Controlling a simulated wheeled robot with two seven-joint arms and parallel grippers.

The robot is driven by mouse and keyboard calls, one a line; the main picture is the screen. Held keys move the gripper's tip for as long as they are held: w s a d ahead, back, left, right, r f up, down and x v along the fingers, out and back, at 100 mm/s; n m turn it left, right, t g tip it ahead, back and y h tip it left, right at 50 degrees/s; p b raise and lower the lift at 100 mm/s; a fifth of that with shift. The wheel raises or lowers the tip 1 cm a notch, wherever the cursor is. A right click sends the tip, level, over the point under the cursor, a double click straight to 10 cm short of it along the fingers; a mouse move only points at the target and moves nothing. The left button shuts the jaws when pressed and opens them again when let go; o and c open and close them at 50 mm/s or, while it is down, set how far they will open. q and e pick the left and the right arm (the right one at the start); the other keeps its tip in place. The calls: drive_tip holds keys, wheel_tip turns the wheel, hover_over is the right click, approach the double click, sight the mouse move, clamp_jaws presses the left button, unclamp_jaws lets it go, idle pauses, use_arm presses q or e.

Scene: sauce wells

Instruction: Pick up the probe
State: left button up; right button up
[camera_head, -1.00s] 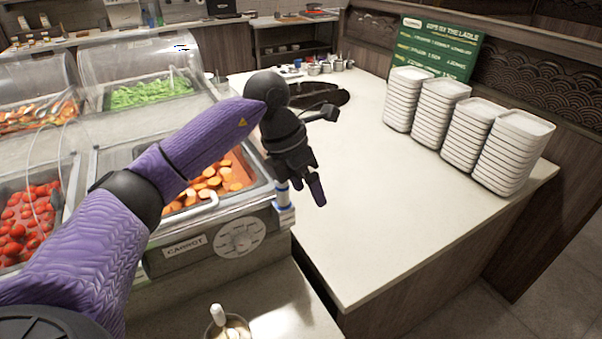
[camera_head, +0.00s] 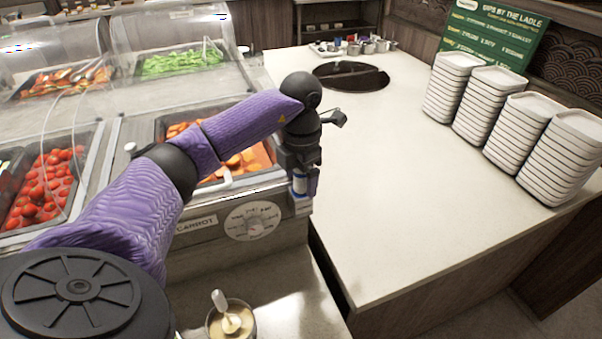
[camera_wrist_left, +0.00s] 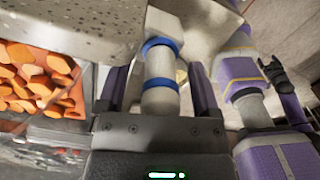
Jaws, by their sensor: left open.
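The probe (camera_head: 299,185) is a white cylinder with blue bands, upright at the right front corner of the carrot well. My left gripper (camera_head: 304,178) is over it, pointing down, with its jaws open. In the left wrist view the probe (camera_wrist_left: 160,75) stands between the two spread fingers, with a gap visible on its right side.
A cup of sauce (camera_head: 231,321) stands on the lower ledge. White plate stacks (camera_head: 500,100) line the right counter. The counter middle (camera_head: 400,190) is clear.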

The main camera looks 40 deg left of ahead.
use_arm(q)
clamp_jaws()
